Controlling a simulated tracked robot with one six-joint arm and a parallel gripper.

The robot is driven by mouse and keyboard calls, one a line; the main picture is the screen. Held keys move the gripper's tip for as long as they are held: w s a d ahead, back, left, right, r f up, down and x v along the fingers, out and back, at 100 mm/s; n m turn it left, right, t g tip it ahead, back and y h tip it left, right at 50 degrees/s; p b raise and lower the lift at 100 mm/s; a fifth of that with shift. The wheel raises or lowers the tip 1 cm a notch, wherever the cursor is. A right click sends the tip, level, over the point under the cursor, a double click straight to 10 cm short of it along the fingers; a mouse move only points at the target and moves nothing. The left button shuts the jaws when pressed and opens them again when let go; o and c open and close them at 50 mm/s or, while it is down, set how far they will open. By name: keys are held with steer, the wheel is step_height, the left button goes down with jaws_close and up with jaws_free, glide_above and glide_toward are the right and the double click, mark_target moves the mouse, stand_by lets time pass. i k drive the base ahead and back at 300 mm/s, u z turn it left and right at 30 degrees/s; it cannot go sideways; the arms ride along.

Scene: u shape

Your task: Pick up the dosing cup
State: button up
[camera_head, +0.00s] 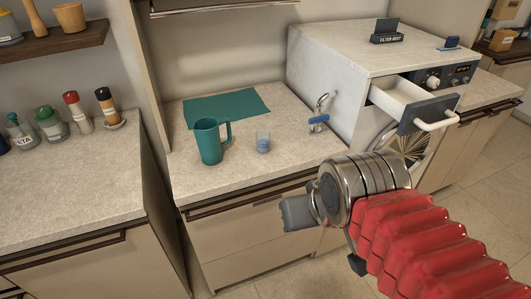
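A small clear cup with blue in it (263,142), which looks like the dosing cup, stands upright on the middle counter. It is just right of a teal mug with a handle (209,143). My gripper (297,213) is at the end of my red-sleeved arm, in front of the counter's front edge, to the right of the cup and nearer to me. It is apart from the cup. Its fingers do not show clearly, so I cannot tell whether it is open or shut.
A teal cloth (228,106) lies behind the mug. A tap with a blue handle (319,115) is right of the cup. The machine's drawer (405,100) is pulled out. Bottles (78,113) stand on the left counter. The counter in front of the cup is bare.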

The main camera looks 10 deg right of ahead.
mark_target(263, 136)
steer(key=u, duration=0.05)
steer(key=k, duration=0.1)
steer(key=u, duration=1.2)
steer(key=i, duration=0.5)
steer(key=u, duration=0.1)
